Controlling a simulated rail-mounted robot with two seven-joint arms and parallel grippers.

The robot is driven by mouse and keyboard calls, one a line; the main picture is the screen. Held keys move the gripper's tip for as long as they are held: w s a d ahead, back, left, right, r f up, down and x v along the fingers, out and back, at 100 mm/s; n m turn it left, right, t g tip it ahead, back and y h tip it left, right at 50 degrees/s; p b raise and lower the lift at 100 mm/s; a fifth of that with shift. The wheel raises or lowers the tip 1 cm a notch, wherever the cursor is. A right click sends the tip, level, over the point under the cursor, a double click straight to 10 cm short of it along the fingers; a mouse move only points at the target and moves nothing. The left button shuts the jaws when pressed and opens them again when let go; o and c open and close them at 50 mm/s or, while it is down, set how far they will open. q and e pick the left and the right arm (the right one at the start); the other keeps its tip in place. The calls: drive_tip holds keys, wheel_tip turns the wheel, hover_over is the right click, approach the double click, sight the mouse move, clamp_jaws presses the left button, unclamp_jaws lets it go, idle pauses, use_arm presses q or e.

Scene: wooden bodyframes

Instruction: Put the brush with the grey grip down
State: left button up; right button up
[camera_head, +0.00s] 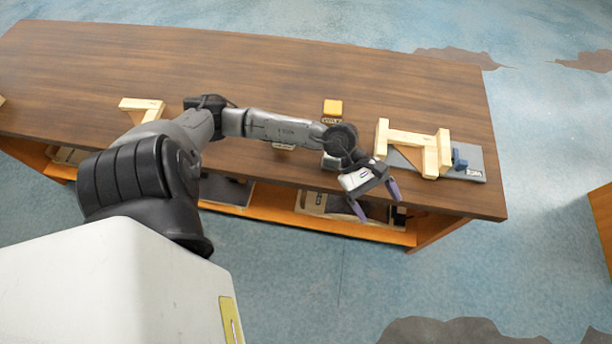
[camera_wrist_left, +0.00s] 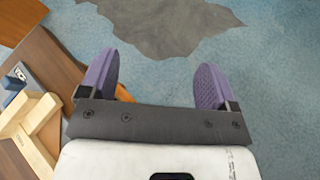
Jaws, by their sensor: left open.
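My left gripper (camera_head: 377,204) is open and empty in the head view, with its purple fingers over the front edge of the table. In the left wrist view, my left gripper (camera_wrist_left: 155,70) has its two fingers wide apart, with only floor between them. I cannot make out a brush with a grey grip in either view. My right gripper is not in view.
A wooden frame (camera_head: 405,138) lies by a grey board (camera_head: 488,163) and a blue object (camera_head: 459,160) on the table's right. A yellow block (camera_head: 333,106) sits behind my arm. Another wooden piece (camera_head: 143,104) lies left. The table's back (camera_head: 230,65) is clear.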

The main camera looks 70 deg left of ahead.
use_arm(q)
drive_tip(key=w+d+r+n+t+h, duration=0.25)
drive_tip(key=r+n+t, duration=0.6)
drive_tip(key=n, duration=0.65)
drive_tip(key=a+f+n+t+y, duration=0.25)
drive_tip(key=n+y, duration=0.35)
drive_tip(key=n, duration=0.4)
drive_tip(key=a+f+n+t+y, duration=0.2)
drive_tip(key=a+n+t+y, duration=0.15)
drive_tip(key=n+y, duration=0.4)
drive_tip(key=s+f+n+g+y, duration=0.3)
drive_tip(key=s+f+n+g, duration=0.4)
drive_tip(key=f+n, duration=0.45)
drive_tip(key=s+d+f+n+g+h, duration=0.1)
drive_tip(key=s+d+f+n+g, duration=0.1)
drive_tip(key=s, duration=0.4)
drive_tip(key=s+d+f+n+g+h, duration=0.1)
drive_tip(key=s+f+n+g, duration=0.1)
drive_tip(key=s+n+g, duration=0.3)
drive_tip(key=shift+s+d+f+n, duration=0.2)
drive_tip(key=shift+s+d+n, duration=0.15)
drive_tip(key=shift+s, duration=0.5)
drive_tip(key=shift+r+g, duration=0.1)
drive_tip(key=shift+g, duration=0.15)
